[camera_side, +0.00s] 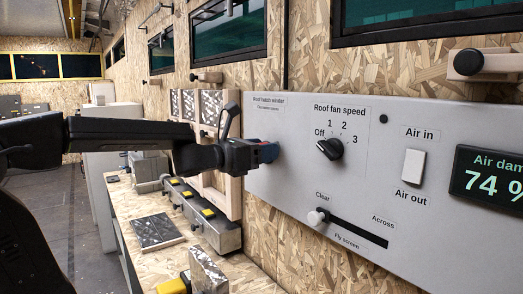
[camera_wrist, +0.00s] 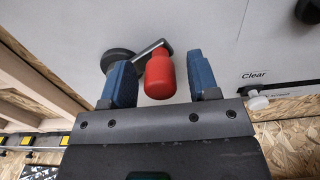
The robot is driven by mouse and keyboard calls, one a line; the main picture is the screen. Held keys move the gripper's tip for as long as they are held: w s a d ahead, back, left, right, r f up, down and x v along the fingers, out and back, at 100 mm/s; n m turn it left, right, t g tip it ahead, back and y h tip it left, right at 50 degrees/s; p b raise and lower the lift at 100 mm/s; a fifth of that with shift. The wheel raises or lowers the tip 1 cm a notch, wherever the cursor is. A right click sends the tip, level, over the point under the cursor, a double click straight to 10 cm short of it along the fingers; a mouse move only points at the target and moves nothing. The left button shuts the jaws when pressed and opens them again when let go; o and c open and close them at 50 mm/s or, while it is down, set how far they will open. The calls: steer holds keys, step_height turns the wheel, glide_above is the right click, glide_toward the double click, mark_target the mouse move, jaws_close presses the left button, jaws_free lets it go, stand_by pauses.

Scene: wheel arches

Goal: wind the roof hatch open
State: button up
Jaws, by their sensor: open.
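The roof hatch winder is a crank on a grey wall panel (camera_side: 285,185). In the wrist view its red knob (camera_wrist: 160,75) sits at the end of a short metal crank arm (camera_wrist: 148,49), which runs to a dark round hub (camera_wrist: 118,62) at upper left. My gripper (camera_wrist: 158,85) is open, with one blue finger on each side of the red knob. A gap shows between each finger and the knob. In the side view my gripper (camera_side: 268,153) is close to the panel under the "Roof hatch winder" label and hides most of the crank.
To the right on the panel are the fan speed dial (camera_side: 330,149), the air switch (camera_side: 413,166) and the fly screen slider knob (camera_side: 317,217), set at Clear. A display (camera_side: 490,180) reads 74 %. A wooden bench (camera_side: 165,215) with a grey box of yellow-topped switches (camera_side: 205,215) lies below.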

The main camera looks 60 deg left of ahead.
steer(key=shift+c, duration=0.2)
jaws_close()
stand_by(0.4)
